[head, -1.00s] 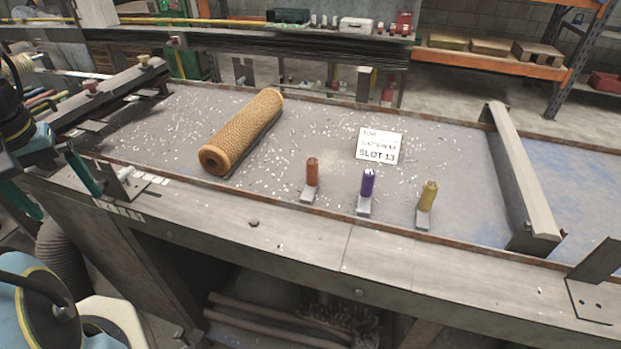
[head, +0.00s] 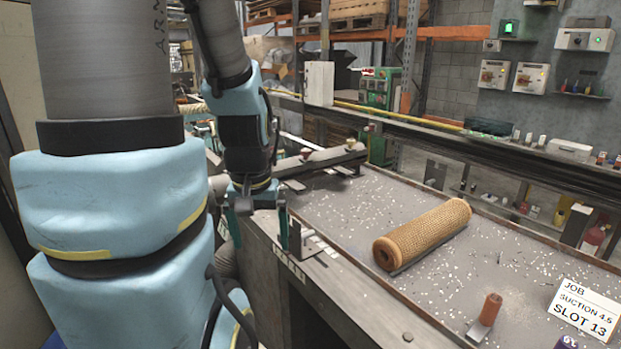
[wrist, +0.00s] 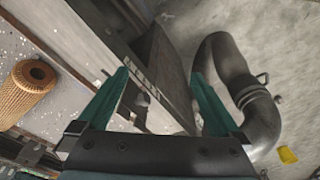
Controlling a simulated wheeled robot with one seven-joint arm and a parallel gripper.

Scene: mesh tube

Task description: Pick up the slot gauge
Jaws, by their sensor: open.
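I cannot tell for certain which thing is the slot gauge. A purple-topped one (head: 567,342) is cut off by the bottom edge. My gripper (head: 258,232) is open at the bench's near left edge, well left of these pieces. In the wrist view my gripper (wrist: 161,76) has its two green fingers wide apart with nothing held; neither coloured piece shows there.
A tan mesh tube (head: 424,235) lies on the bench, left of the orange piece; it also shows in the wrist view (wrist: 28,90). A card (head: 585,310) reads "JOB SUCTION 4.5 SLOT 13". An upright bracket (head: 298,238) stands near my gripper. A bent grey pipe (wrist: 240,90) is below.

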